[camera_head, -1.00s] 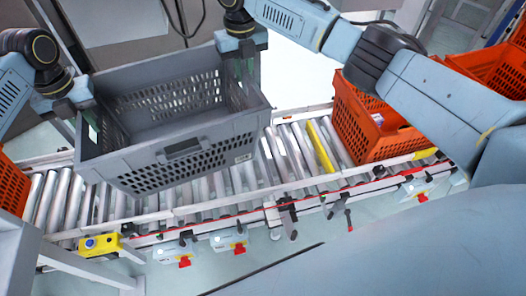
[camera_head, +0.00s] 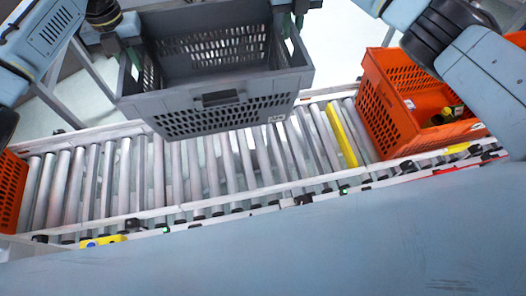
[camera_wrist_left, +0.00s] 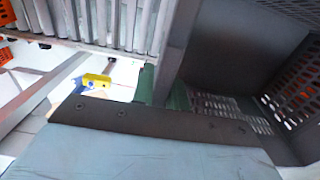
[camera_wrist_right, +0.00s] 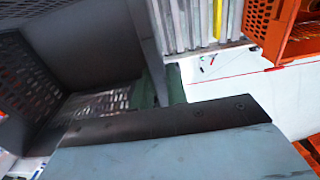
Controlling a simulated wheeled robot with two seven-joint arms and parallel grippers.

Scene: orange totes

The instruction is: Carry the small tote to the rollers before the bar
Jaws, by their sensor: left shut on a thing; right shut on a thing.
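The small grey tote (camera_head: 178,110) hangs level between my two grippers, its inside looking empty. My left gripper (camera_head: 122,42) is shut on its left wall; the green fingers and wall also show in the left wrist view (camera_wrist_left: 164,92). My right gripper (camera_head: 296,8) is shut on its right wall, as in the right wrist view (camera_wrist_right: 164,88). The rollers (camera_head: 205,172) run across below and in front of the tote. The yellow bar (camera_head: 341,134) lies across them, right of the tote. The tote appears held above the conveyor's far rail; its exact height cannot be told.
An orange tote (camera_head: 390,125) with items inside stands on the conveyor right of the bar. Another orange tote (camera_head: 10,190) is at the far left. The rollers between it and the bar are clear. A yellow device (camera_head: 103,241) sits at the near rail.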

